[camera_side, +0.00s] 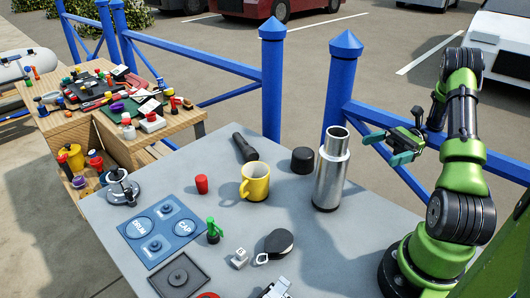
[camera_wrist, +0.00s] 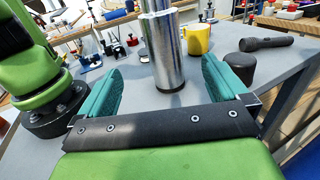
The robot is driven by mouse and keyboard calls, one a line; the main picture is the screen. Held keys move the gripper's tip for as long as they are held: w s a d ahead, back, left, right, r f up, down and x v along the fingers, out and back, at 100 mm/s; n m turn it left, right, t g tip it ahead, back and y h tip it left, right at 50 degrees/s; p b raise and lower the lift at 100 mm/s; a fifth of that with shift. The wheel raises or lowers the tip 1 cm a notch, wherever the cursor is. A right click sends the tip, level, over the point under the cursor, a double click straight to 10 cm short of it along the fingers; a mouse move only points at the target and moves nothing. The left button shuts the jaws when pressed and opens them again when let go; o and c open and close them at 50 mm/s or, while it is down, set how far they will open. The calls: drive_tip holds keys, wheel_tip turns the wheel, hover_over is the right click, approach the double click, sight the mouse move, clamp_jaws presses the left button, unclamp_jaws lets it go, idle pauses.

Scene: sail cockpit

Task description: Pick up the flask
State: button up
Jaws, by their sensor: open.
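The flask (camera_side: 331,172) is a tall silver metal cylinder with a narrower neck, standing upright at the table's right side in the side view. It also shows in the wrist view (camera_wrist: 163,58), ahead of my gripper and between the line of its two fingers, with its top cut off by the frame. My gripper (camera_side: 388,147) is in the air to the right of the flask in the side view, with a gap between them. Its green fingers (camera_wrist: 160,88) are spread apart with nothing between the tips. A black round cap (camera_side: 302,160) sits on the table just left of the flask.
A yellow mug (camera_side: 255,182), a black flashlight (camera_side: 245,147) and a black oval item (camera_side: 277,243) are near the flask. A blue mat (camera_side: 160,236) lies farther left. Blue posts (camera_side: 341,85) and rails stand behind the table (camera_side: 330,245).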

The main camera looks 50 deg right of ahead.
sight(321, 167)
drive_tip(key=x, duration=1.6)
drive_tip(key=shift+w+a+f, duration=0.1)
drive_tip(key=shift+w+a, duration=0.05)
drive_tip(key=shift+a, duration=0.2)
drive_tip(key=c, duration=1.2)
drive_tip(key=shift+c, duration=0.2)
